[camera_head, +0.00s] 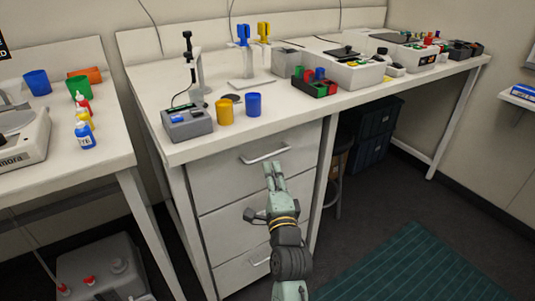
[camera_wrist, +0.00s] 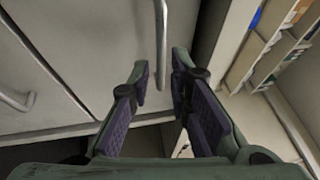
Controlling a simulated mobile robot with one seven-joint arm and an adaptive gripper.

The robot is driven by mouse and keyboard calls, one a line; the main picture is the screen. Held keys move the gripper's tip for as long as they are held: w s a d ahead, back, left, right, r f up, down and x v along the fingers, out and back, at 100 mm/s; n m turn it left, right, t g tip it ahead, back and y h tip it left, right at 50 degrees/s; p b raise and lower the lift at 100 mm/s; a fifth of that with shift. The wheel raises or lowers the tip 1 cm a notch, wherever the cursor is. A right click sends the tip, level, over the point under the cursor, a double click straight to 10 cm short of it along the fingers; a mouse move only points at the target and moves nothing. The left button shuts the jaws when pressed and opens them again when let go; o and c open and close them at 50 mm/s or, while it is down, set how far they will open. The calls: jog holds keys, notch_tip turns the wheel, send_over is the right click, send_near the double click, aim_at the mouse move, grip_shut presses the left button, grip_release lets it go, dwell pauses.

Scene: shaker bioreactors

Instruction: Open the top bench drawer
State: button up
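The top bench drawer (camera_head: 235,165) is a pale grey front under the bench top and sits shut. Its handle (camera_head: 265,153) is a silver horizontal bar. In the wrist view this handle (camera_wrist: 161,35) runs upright in the picture, lined up with the gap between my fingertips. My gripper (camera_head: 274,167) is just in front of and below the handle in the head view. In the wrist view my gripper (camera_wrist: 161,72) has its two purple-padded fingers apart, with nothing clasped. I cannot tell whether the fingers touch the handle.
Lower drawers sit beneath, the middle one's handle (camera_wrist: 17,97) showing in the wrist view. The bench top (camera_head: 290,110) holds a grey device (camera_head: 187,125), a yellow cup (camera_head: 224,112) and a blue cup (camera_head: 254,104). A stool (camera_head: 339,160) stands to the right. A green mat (camera_head: 410,268) covers open floor.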

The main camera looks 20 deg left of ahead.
aim_at(268, 155)
jog(key=p+x, duration=0.1)
jog(key=x, duration=0.5)
jog(key=shift+w+a+r, duration=0.1)
jog(key=shift+w, duration=0.05)
jog(key=shift+c, duration=0.2)
grip_shut()
dwell(0.3)
